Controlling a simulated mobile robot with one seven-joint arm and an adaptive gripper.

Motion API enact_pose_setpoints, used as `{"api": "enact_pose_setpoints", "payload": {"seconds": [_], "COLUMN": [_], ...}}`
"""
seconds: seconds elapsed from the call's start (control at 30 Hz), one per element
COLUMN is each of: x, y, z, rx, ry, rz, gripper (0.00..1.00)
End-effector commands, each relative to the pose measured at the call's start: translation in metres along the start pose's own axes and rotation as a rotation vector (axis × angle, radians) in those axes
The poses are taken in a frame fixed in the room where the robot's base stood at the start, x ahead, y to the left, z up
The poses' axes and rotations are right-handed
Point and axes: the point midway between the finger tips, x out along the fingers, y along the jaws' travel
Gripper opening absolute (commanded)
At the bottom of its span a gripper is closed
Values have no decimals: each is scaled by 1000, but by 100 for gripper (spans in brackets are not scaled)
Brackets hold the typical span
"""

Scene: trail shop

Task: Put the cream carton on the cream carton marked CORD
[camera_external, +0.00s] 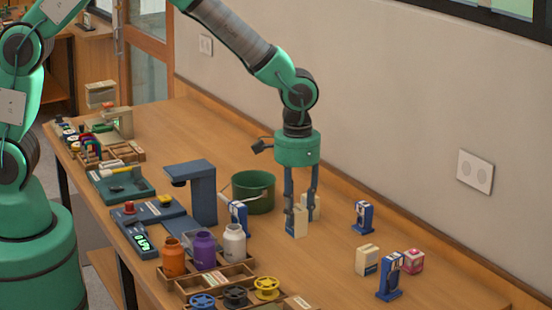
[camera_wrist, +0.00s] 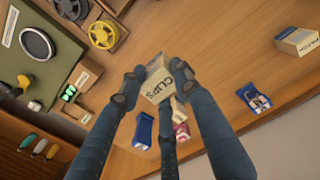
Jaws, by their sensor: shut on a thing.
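My gripper (camera_external: 301,208) points down over the middle of the bench and is shut on a cream carton (camera_external: 298,224). In the wrist view, the held carton (camera_wrist: 157,83) reads CLIPS and sits between my two fingertips (camera_wrist: 154,80). I cannot tell whether it touches the bench. Another cream carton (camera_external: 367,260) stands to the right, beside a pink carton; its marking is not readable. A further cream carton (camera_external: 313,207) is partly hidden behind my gripper; a cream carton (camera_wrist: 298,41) lies at the wrist view's right, its lettering unclear. I cannot read CORD on any carton.
Blue upright items (camera_external: 389,277), (camera_external: 362,217) and a pink carton (camera_external: 413,261) stand around the right carton. A green pot (camera_external: 253,191), a blue stand (camera_external: 203,194), bottles and spools are to the left. Bare bench lies between my gripper and the right carton.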

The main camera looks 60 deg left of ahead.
Motion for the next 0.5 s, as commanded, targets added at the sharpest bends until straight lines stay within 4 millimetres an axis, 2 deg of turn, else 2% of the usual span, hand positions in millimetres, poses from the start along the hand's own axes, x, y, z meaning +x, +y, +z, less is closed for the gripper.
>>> {"api": "enact_pose_setpoints", "payload": {"seconds": [0.2, 0.5], "x": [-6, -7], "y": [10, 14], "z": [-5, -6], "rx": [-21, -32], "ry": [-1, 0], "rz": [0, 0], "gripper": [6, 6]}}
